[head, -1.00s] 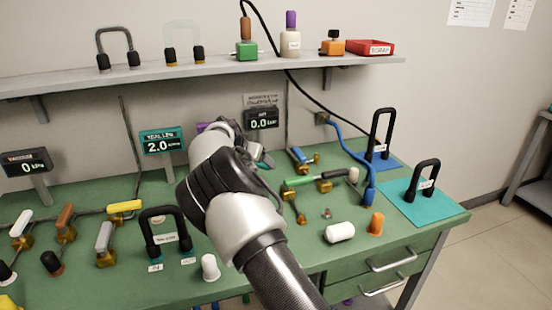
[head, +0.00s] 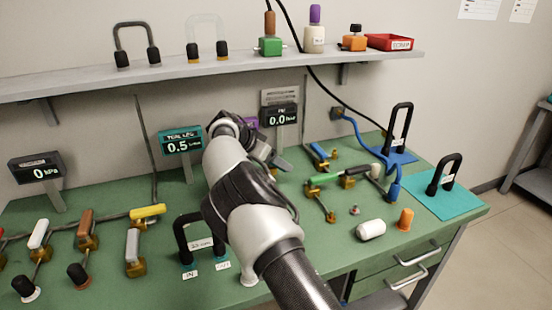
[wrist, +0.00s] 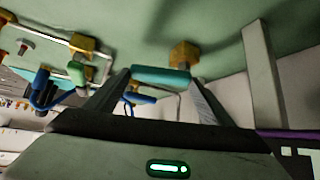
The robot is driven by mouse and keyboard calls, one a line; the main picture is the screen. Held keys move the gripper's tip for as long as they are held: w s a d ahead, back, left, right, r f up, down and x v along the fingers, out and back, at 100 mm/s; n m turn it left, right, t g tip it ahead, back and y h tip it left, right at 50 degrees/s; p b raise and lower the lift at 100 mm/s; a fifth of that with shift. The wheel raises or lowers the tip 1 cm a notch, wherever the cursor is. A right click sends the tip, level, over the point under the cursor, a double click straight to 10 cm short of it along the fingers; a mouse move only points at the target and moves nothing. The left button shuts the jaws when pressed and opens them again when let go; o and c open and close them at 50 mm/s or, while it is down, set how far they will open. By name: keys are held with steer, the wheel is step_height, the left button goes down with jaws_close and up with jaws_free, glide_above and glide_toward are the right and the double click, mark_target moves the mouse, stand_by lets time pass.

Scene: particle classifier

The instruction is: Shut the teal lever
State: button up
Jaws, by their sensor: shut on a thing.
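The teal lever (wrist: 162,76) lies across between the two fingers of my gripper (wrist: 160,84) in the wrist view. My gripper is shut on it. A brass valve body (wrist: 184,55) is beside the lever. In the head view my arm hides the lever; part of my gripper (head: 274,160) shows beyond my wrist. The teal leg display (head: 181,141) stands left of my arm and reads 0.5.
A green-handled valve (head: 325,180) and a blue-handled valve (head: 319,152) stand right of my gripper. Yellow (head: 148,212), white and brown levers are at left. A black U-shaped handle (head: 190,228) stands near my arm. A second display (head: 279,117) reads 0.0.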

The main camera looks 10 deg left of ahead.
steer(key=shift+f, duration=0.1)
stand_by(0.4)
steer(key=o, duration=1.5)
steer(key=shift+o, duration=0.2)
